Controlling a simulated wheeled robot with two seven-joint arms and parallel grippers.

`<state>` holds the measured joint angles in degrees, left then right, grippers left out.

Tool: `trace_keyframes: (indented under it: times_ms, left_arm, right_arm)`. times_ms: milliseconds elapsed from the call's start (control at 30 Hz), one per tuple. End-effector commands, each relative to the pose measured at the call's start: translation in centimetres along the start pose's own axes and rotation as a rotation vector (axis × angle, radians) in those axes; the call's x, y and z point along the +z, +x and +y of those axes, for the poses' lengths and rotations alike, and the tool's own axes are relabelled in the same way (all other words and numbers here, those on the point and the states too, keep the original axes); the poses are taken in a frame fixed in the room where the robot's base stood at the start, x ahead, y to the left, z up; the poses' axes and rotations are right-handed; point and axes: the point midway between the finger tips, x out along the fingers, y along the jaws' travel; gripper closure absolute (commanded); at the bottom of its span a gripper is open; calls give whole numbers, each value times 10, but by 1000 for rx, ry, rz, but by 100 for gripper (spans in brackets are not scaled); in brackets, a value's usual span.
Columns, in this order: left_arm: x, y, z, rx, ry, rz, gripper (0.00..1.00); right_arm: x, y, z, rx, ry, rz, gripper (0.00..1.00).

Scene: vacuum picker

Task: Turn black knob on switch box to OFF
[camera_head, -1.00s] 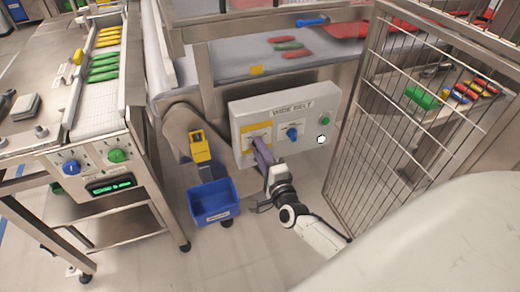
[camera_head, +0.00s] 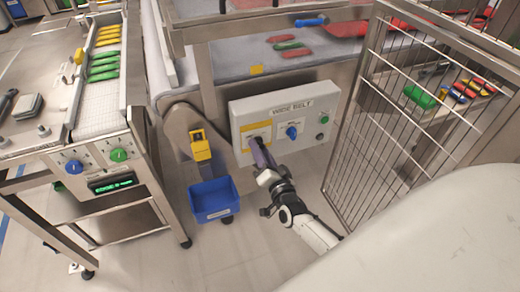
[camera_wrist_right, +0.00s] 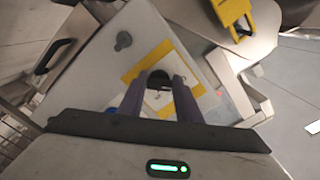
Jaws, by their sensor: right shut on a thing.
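The switch box (camera_head: 300,105) is a pale grey panel labelled WIDE BELT below the belt in the head view. The black knob (camera_wrist_right: 160,78) sits on a yellow square plate (camera_wrist_right: 140,68) on this box. The plate also shows at the box's left side in the head view (camera_head: 257,130). My right gripper (camera_head: 258,146) reaches it from below right, its purple fingers on either side of the knob and shut on it. In the wrist view, the right gripper (camera_wrist_right: 160,88) straddles the knob. The fingers partly hide the knob and its markings. My left gripper is not in view.
A blue knob (camera_head: 292,132) and a green button (camera_head: 323,119) are on the same box. A wire mesh guard (camera_head: 385,130) stands close on the right.

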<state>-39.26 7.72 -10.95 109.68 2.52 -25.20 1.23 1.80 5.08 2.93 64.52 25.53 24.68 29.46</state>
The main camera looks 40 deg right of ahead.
Motion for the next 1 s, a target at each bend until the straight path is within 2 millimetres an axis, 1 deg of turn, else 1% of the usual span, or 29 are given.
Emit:
trace_keyframes:
  times_ms: [300, 667, 700, 767, 800, 1000]
  left_arm:
    - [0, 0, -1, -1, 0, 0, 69]
    - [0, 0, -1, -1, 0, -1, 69]
    - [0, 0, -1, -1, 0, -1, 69]
    - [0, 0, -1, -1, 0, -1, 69]
    - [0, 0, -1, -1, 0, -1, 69]
    - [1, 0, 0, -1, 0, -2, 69]
  right_arm:
    - [1, 0, 1, 1, -63, -1, 91]
    - [1, 0, 1, 1, -69, -2, 91]
    - [1, 0, 1, 1, -69, -2, 67]
    - [1, 0, 1, 1, -69, -2, 57]
    - [1, 0, 1, 1, -69, -2, 50]
    - [0, 0, 1, 1, -67, -1, 50]
